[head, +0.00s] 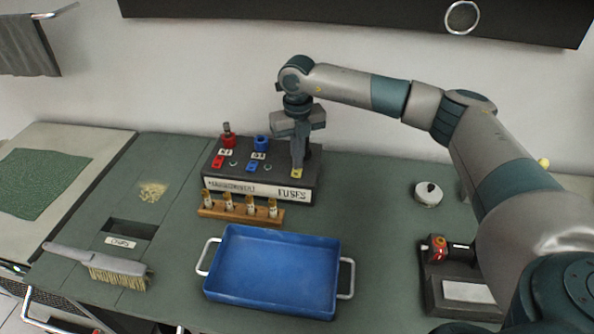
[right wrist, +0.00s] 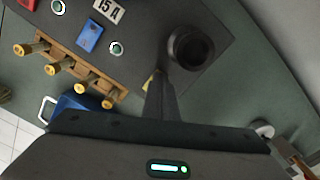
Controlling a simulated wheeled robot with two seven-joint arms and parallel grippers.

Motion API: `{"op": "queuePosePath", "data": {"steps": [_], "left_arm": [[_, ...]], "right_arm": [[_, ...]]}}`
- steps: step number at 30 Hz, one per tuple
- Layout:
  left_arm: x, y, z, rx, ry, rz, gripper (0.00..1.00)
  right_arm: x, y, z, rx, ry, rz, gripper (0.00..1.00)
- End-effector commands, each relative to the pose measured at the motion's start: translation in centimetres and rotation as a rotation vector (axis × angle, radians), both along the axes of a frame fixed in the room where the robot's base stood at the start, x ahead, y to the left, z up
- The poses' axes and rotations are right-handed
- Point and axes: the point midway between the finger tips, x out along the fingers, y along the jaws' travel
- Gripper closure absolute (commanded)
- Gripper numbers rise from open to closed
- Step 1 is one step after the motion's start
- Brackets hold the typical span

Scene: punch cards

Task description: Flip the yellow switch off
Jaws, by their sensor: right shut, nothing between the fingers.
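The dark fuse box (head: 240,189) labelled FUSES stands at the back of the bench. Its yellow switch (head: 297,174) is at the right end of the top, beside a red switch (head: 218,163) and a blue switch (head: 254,165). My right gripper (head: 298,165) points down with its fingers shut and empty, right at the yellow switch. In the right wrist view, the closed fingers (right wrist: 160,95) cover most of the yellow switch (right wrist: 149,82); only a sliver shows. I cannot tell its position or whether the fingers touch it. My left gripper is not in view.
A wooden rack (head: 240,211) of several fuses stands just in front of the box. A blue tray (head: 272,305) is nearer. A brush (head: 100,264) lies left. A dark device with a red knob (head: 439,247) and a round white object (head: 428,194) stand right.

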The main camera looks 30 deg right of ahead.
Motion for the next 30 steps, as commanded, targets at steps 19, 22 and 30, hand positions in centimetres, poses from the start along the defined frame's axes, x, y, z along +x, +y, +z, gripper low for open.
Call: {"op": "queuePosePath", "data": {"steps": [19, 22, 30], "left_arm": [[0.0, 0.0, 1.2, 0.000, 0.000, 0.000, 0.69], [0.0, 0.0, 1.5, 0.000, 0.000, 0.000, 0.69], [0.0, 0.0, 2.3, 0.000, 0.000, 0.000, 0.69]], "right_arm": [[-0.1, 0.0, 2.5, -0.001, 0.004, 0.000, 1.00], [-0.1, 0.0, 3.1, -0.001, 0.004, 0.000, 1.00], [-0.1, 0.0, 5.0, -0.001, 0.002, 0.000, 1.00]]}}
